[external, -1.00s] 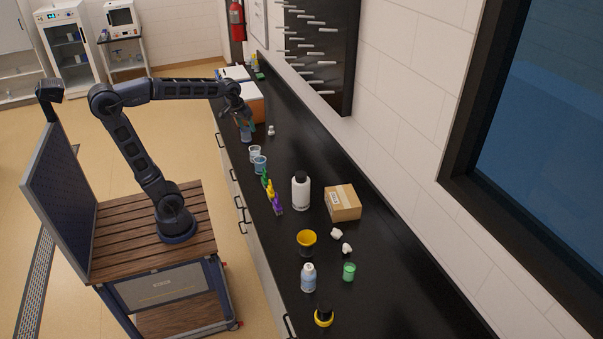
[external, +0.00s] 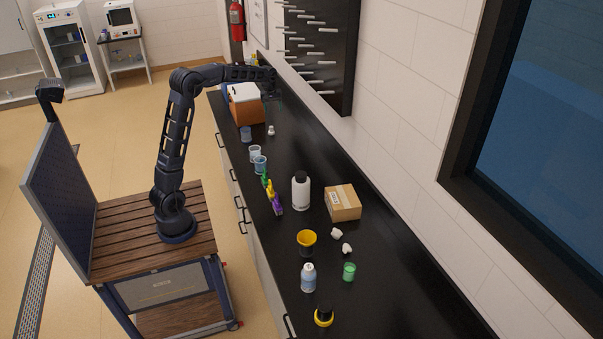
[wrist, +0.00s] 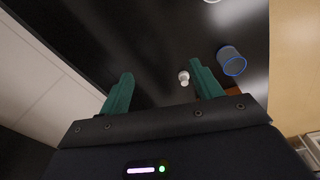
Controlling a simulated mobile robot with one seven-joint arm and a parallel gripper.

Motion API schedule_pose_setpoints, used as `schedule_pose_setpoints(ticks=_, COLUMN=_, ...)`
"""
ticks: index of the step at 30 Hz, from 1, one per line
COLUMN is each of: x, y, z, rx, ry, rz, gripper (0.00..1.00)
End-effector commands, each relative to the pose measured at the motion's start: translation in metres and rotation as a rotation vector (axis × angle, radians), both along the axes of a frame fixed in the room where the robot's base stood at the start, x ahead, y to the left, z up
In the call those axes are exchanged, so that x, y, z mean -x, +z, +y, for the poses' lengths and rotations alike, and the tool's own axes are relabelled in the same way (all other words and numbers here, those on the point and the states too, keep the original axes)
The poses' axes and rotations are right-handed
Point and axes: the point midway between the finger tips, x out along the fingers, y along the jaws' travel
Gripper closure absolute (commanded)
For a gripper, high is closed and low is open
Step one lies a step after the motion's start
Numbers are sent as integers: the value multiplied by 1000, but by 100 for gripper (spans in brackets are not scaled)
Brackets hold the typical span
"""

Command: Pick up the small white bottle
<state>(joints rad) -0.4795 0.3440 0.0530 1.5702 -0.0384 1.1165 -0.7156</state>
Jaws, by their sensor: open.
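A small white bottle (external: 271,130) stands on the black counter, toward its far end. In the wrist view it (wrist: 184,77) shows between my two green fingers, nearer the right-hand one, with clear counter around it. My gripper (wrist: 162,82) is open and empty. In the external view my gripper (external: 272,92) is above the counter, beyond the bottle and apart from it. The fingertips are small and hard to make out there.
A blue-rimmed cup (external: 245,133) stands left of the bottle; it also shows in the wrist view (wrist: 231,62). A brown box (external: 246,108) stands behind. Nearer are beakers (external: 260,163), a large black-capped white bottle (external: 301,193) and a carton (external: 343,204). A peg rack (external: 318,50) hangs on the wall.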

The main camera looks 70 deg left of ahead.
Motion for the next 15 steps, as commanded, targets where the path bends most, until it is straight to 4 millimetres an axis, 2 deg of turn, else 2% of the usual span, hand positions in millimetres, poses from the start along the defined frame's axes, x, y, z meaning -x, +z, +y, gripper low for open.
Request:
schedule_pose_setpoints(ticks=1, x=-7, y=-12, z=19, rx=6, ry=37, rz=9, gripper=35)
schedule_pose_setpoints(ticks=6, x=-24, y=-48, z=73, rx=25, ry=157, rz=33, gripper=35)
schedule_pose_setpoints(ticks=15, x=-38, y=-120, z=166, rx=52, ry=361, rz=71, gripper=35)
